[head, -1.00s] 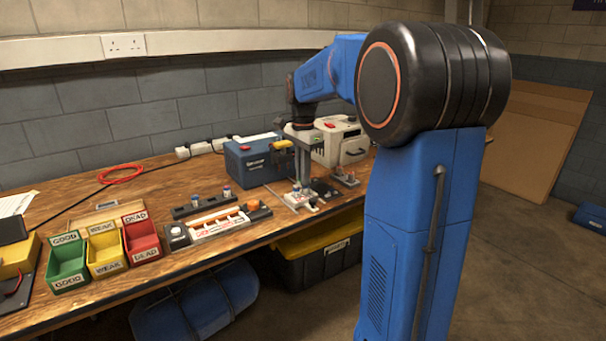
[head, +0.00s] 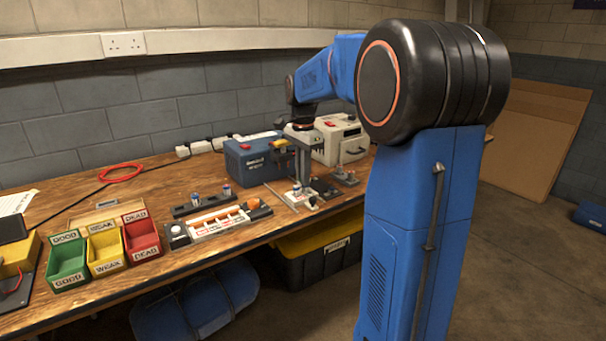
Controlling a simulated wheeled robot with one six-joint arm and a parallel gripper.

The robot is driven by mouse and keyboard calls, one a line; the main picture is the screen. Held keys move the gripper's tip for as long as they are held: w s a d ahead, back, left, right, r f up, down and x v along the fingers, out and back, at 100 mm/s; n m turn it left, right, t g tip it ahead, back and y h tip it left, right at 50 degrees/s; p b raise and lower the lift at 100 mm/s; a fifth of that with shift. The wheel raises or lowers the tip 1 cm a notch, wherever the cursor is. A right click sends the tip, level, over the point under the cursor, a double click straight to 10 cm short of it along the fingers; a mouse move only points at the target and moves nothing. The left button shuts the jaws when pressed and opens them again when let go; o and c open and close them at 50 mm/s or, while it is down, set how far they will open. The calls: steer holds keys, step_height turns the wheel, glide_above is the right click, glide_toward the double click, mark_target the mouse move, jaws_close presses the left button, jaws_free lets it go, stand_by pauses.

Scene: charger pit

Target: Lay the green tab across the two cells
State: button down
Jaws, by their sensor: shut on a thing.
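My gripper (head: 303,181) points straight down over a small pale fixture (head: 311,204) near the front edge of the bench. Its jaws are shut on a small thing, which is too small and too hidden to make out. A blue and white cell (head: 297,188) shows at the fingertips, low over the fixture. I cannot tell whether the fingers touch it, or whether a second cell is behind them. I cannot make out the green tab.
A black rack (head: 184,211) with two blue and white cells and a white tray (head: 222,225) lie left of the fixture. A blue case (head: 243,165) and a beige machine (head: 333,145) stand behind. Green, yellow and red bins (head: 140,239) stand at left.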

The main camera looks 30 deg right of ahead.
steer(key=c, duration=1.7)
jaws_free()
steer(key=shift+r, duration=3.45)
